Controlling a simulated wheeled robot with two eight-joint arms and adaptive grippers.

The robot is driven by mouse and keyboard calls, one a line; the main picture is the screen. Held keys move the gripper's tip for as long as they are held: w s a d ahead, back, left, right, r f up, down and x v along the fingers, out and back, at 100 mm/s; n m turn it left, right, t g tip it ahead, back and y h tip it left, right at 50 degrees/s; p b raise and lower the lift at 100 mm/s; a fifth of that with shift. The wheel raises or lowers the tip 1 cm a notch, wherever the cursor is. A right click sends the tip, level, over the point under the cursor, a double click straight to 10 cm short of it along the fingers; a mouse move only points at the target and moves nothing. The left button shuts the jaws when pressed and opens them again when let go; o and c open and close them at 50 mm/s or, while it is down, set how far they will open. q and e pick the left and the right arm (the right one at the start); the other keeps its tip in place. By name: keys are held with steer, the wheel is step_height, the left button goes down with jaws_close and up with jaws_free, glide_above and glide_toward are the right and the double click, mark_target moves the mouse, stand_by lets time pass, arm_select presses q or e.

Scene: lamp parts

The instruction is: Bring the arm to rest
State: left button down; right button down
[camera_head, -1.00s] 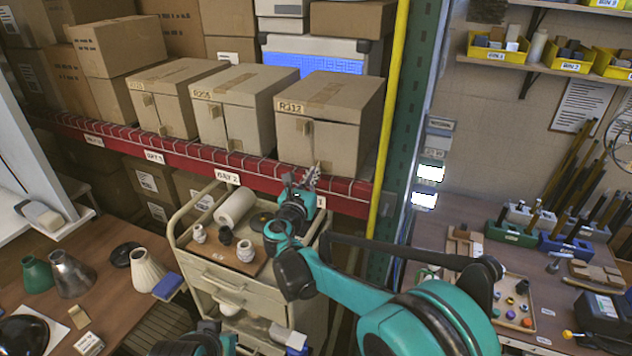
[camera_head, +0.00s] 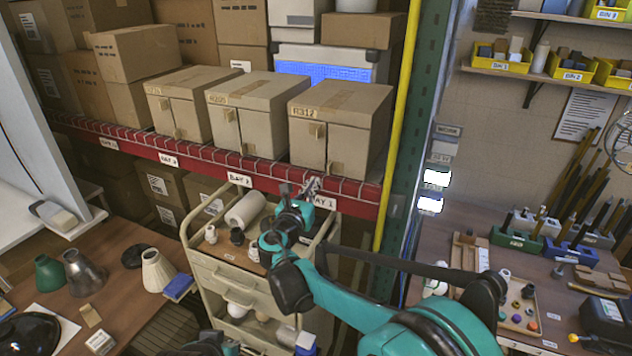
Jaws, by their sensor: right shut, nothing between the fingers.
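My right arm (camera_head: 370,312), teal and black, comes in from the lower right and reaches up over the cream cart. Its gripper (camera_head: 312,186) is shut and empty, in front of the red shelf beam beside the BAY 1 label. The gripper is below the rightmost cardboard box and does not appear to touch it. Of my left arm, only a teal and black part (camera_head: 205,346) shows at the bottom edge; its gripper is out of view.
The cream cart (camera_head: 222,268) carries a white roll (camera_head: 246,209) and small fittings. Cardboard boxes (camera_head: 340,122) line the red shelf (camera_head: 170,161). Lampshades (camera_head: 157,268) stand on the left table. A bench (camera_head: 550,290) with trays and tools lies right. A yellow pole (camera_head: 398,120) rises behind the arm.

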steer(key=v, duration=0.7)
steer(key=s+d+f+m+g+b, duration=0.2)
steer(key=s+d+f+m, duration=0.25)
steer(key=d, duration=0.25)
steer(key=s+d+f+m+g+b, duration=0.2)
steer(key=s+d+f+m+g, duration=0.15)
steer(key=d+m, duration=0.3)
steer(key=s+d+f+m+g+b, duration=0.2)
steer(key=s+d+f+m, duration=0.25)
steer(key=d, duration=0.25)
steer(key=s+d+f+m+g+y+b, duration=0.1)
steer(key=s+f+m+y+b, duration=0.3)
steer(key=s+f+m, duration=0.9)
steer(key=s+m+g+y, duration=0.1)
steer(key=s+m, duration=0.2)
steer(key=m, duration=0.1)
steer(key=shift+s+d+b, duration=0.3)
steer(key=shift+d+b, duration=0.1)
steer(key=shift+f+g, duration=0.1)
steer(key=shift+g, duration=0.15)
